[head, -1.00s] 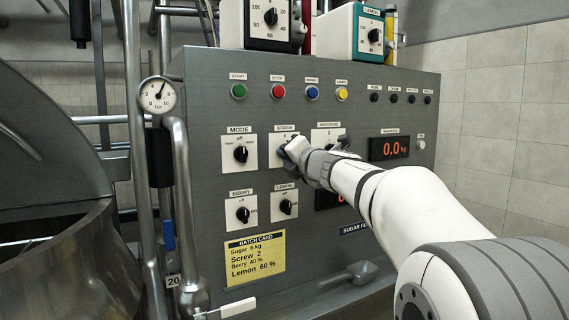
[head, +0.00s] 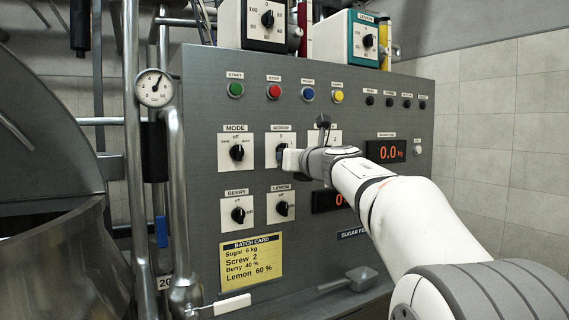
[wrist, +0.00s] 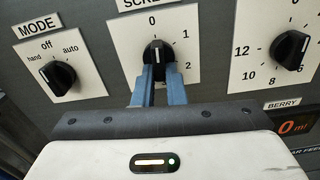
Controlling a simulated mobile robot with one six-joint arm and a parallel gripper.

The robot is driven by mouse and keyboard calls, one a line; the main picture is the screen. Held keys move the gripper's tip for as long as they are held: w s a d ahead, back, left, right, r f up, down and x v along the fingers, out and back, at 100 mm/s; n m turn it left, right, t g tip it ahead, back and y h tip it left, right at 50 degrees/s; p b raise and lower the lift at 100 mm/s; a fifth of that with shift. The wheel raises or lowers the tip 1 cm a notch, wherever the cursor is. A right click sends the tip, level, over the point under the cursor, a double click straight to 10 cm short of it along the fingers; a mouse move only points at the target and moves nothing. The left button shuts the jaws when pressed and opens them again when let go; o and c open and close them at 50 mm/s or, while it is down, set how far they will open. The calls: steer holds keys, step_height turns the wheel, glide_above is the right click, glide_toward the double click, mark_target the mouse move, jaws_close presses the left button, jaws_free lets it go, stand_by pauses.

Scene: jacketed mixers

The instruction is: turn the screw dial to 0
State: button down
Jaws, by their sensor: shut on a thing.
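The screw dial (wrist: 157,53) is a black knob on a white plate marked 0, 1 and 2. Its white pointer line stands nearly upright, toward the 0. My gripper (wrist: 159,73) has its two blue fingers shut on the lower part of the knob, one on each side. In the head view the screw dial's plate (head: 273,136) is partly covered by my gripper (head: 282,156), which reaches in from the right. The knob itself is mostly hidden there.
The mode dial (wrist: 58,76) is close on the left and a numbered dial (wrist: 291,49) close on the right. Berry (head: 238,214) and lemon (head: 283,208) dials sit below. A yellow batch card (head: 251,262) reads Screw 2. Coloured buttons (head: 273,91) run above.

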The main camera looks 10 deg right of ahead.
steer(key=shift+w+f+n, duration=0.1)
steer(key=shift+f+n, duration=0.1)
steer(key=shift+n, duration=0.4)
steer(key=c, duration=1.5)
jaws_free()
steer(key=shift+r, duration=0.15)
steer(key=b+v, duration=0.1)
steer(key=v, duration=0.7)
steer(key=shift+r, duration=0.1)
